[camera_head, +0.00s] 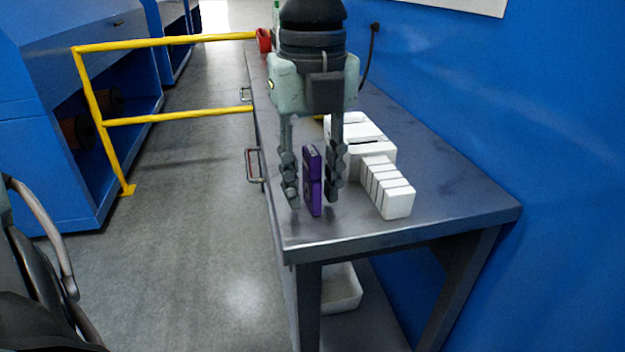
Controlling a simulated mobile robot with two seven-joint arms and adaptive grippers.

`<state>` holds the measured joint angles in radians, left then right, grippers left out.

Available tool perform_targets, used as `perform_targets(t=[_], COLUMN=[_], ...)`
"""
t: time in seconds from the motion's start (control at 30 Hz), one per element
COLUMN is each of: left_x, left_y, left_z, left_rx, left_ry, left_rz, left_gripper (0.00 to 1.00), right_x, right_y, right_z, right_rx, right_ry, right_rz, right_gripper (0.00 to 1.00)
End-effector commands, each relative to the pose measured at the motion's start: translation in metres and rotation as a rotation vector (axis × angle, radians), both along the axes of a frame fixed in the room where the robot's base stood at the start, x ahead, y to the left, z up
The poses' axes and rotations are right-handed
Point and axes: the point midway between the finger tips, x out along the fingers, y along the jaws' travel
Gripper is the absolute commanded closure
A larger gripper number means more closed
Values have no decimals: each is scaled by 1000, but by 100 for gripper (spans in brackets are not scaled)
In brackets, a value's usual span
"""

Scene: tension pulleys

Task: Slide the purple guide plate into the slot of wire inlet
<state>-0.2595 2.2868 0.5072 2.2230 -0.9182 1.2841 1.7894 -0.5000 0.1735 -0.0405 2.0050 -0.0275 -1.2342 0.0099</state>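The purple guide plate (313,182) stands upright near the front left of the grey metal table.
The table (450,210) has bare room at its front and right, beside a blue wall. A red object (263,40) stands at its far end. A white bin (343,290) is underneath. A yellow rail (180,117) and blue machines are on the left.

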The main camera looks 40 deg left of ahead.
Motion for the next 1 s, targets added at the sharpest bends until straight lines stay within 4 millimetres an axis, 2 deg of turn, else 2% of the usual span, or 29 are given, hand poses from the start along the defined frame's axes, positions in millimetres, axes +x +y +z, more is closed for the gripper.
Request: perform_targets(t=[0.33, 0.5, 0.8, 1.0], left_x=[0, 0, 5, 4], left_y=[0, 0, 2, 2], left_z=[1, 4, 61, 77], left_rx=[-1, -1, 1, 1], left_ry=[2, 2, -3, -1], left_rz=[0, -1, 2, -1], left_gripper=[68, 68, 68, 68], right_x=[-2, -8, -3, -3], right_y=[-2, 0, 0, 0], right_z=[-2, -31, -18, -18], right_rx=[-1, 15, 7, 7], right_ry=[4, 27, 12, 11], right_rz=[2, 4, 4, 3], right_gripper=[60, 60, 60, 60])
